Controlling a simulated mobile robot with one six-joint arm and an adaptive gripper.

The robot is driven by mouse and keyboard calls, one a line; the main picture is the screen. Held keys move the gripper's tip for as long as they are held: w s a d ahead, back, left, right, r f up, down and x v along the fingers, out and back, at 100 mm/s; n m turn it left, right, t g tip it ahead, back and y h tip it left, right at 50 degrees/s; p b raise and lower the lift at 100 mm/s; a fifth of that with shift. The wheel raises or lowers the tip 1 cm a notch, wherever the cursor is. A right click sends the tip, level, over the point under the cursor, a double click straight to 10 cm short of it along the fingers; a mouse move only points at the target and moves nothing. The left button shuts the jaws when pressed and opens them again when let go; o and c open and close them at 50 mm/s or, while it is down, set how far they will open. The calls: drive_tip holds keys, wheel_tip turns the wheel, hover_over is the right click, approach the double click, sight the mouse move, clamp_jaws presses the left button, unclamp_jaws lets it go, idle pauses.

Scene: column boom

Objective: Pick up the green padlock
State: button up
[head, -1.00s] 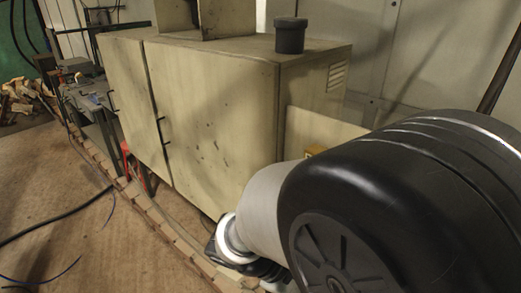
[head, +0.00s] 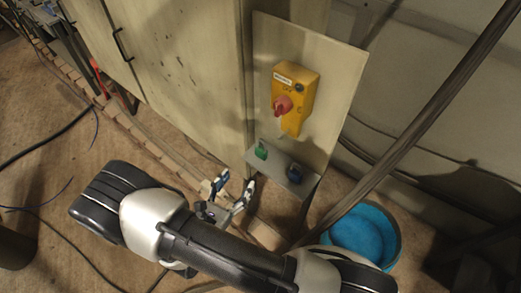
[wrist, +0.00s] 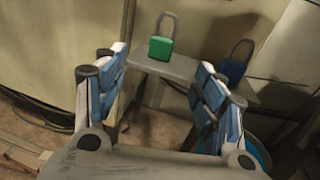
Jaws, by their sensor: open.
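The green padlock (head: 262,151) stands upright on a small grey shelf (head: 279,172) below a yellow switch box. In the wrist view the green padlock (wrist: 161,48) shows its shackle pointing up, beyond and between my finger pads. My gripper (head: 233,188) is open and empty, just left of and in front of the shelf. In the wrist view my gripper (wrist: 163,75) has its blue-padded fingers spread apart, with the padlock ahead of them and apart from them.
A blue padlock (head: 295,173) stands on the same shelf to the right; it also shows in the wrist view (wrist: 232,71). The yellow switch box (head: 296,98) with a red knob is above. A blue tub (head: 362,234) stands on the floor. A slanted dark pole (head: 420,120) is at the right.

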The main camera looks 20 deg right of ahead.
sight(259, 153)
drive_tip(key=b+x, duration=0.1)
drive_tip(key=x, duration=0.9)
drive_tip(key=shift+d, duration=0.25)
drive_tip(key=b+x, duration=0.1)
drive_tip(key=x, duration=0.4)
drive_tip(key=shift+d, duration=0.15)
drive_tip(key=shift+s, duration=0.1)
drive_tip(key=shift+c, duration=0.5)
drive_tip(key=c, duration=1.2)
drive_tip(key=shift+r, duration=0.1)
